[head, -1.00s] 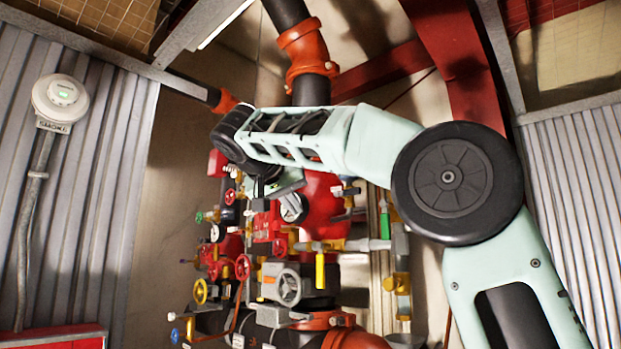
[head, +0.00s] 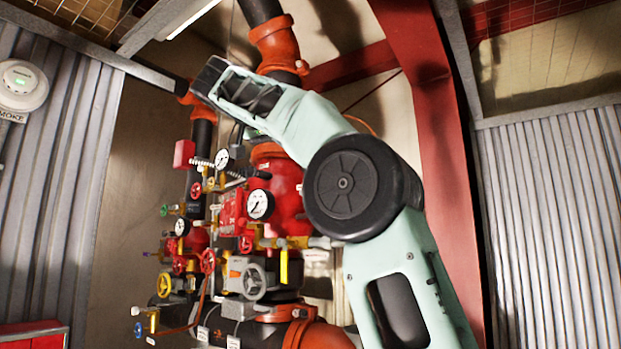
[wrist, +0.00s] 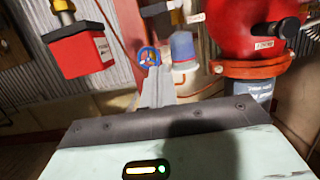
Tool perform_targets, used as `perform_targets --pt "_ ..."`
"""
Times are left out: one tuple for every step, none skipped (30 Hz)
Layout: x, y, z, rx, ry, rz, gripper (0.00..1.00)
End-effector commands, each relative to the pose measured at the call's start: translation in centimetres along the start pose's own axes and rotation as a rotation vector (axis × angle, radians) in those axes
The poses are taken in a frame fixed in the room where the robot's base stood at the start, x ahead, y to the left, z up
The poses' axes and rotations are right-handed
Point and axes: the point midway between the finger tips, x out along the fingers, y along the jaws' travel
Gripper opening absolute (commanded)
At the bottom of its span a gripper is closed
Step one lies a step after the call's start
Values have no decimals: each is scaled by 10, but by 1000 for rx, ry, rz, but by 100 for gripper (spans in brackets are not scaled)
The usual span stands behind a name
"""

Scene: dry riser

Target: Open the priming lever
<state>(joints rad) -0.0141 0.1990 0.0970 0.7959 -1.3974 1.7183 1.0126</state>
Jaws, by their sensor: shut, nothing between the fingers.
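The riser valve assembly (head: 264,196) stands in the middle of the head view, with gauges, small coloured valves and handles. A yellow lever handle (head: 284,267) hangs down below the large white gauge. I cannot tell which handle is the priming lever. My gripper (wrist: 159,78) shows in the wrist view as narrow grey fingers, shut and empty. Its tips appear in front of a blue round handwheel (wrist: 149,57) and a blue-capped fitting (wrist: 183,48); I see no clear contact. In the head view my arm hides the gripper and part of the assembly.
A red box (wrist: 78,55) hangs at upper left in the wrist view. A red valve body (wrist: 243,28) with an orange coupling (wrist: 255,66) is at right. In the head view, a red steel column (head: 432,120) stands right of the pipes. Corrugated walls flank both sides.

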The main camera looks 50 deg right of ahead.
Motion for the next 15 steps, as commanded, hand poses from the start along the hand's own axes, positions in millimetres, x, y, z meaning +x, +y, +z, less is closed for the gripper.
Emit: perform_targets --pt "9 2 -1 -1 0 6 0" --pt "14 2 -1 -1 0 6 0" --pt "22 2 -1 -3 -1 7 0" --pt "28 2 -2 -2 0 6 0" --pt "34 2 -2 -1 0 8 0" --pt "43 2 -2 -1 -1 7 0" --pt "49 2 -2 -3 -1 7 0" --pt "55 2 -3 -2 0 7 0" --pt "64 2 -2 -2 -1 6 0" --pt "70 2 -2 -3 -2 7 0" --pt "76 2 -3 -3 0 6 0" --pt "84 2 -3 -2 -1 6 0" --pt "90 2 -3 -2 -2 6 0" --pt "90 1 4 -5 -2 2 0" --pt "90 0 10 -5 -2 0 0"
